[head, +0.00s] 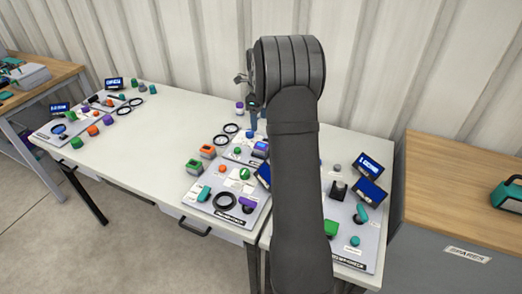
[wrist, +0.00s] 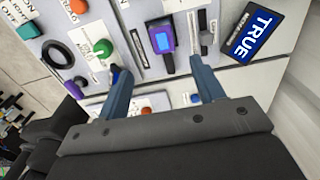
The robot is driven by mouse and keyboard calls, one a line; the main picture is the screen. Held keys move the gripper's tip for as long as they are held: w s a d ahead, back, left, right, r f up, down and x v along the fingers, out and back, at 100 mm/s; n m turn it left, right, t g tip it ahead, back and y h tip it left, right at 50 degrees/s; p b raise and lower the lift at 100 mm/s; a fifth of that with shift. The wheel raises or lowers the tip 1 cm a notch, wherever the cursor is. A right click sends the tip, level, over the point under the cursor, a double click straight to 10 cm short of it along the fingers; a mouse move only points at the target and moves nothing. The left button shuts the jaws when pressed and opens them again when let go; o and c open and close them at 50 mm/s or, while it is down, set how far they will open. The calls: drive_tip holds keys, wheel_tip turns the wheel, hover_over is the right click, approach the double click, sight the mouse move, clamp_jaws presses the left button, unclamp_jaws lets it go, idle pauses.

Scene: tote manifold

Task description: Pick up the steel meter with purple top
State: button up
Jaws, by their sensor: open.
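A purple-topped meter (wrist: 161,36) with a small blue screen and a grey lower part shows in the upper middle of the wrist view. My gripper (wrist: 157,64) is open, with one blue finger on each side of that meter's line and nothing held. The fingertips appear short of the meter; the gap in depth is hard to tell. In the head view, a purple device with a screen (head: 261,148) sits on the board below my gripper (head: 253,118). Another small item with a purple top and pale body (head: 239,106) stands farther back. My arm hides part of the boards.
A display reading TRUE (wrist: 257,32) lies right of the meter. A green knob (wrist: 103,48) and black ring (wrist: 58,53) lie left. Black rings (head: 230,128), orange and green blocks crowd the boards. The white table's middle-left (head: 170,130) is clear.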

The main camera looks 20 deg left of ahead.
wheel_tip(320, 180, down, 13)
drive_tip(key=shift+w+f, duration=0.15)
drive_tip(key=shift+f, duration=0.05)
drive_tip(key=c, duration=1.2)
drive_tip(key=shift+r, duration=0.15)
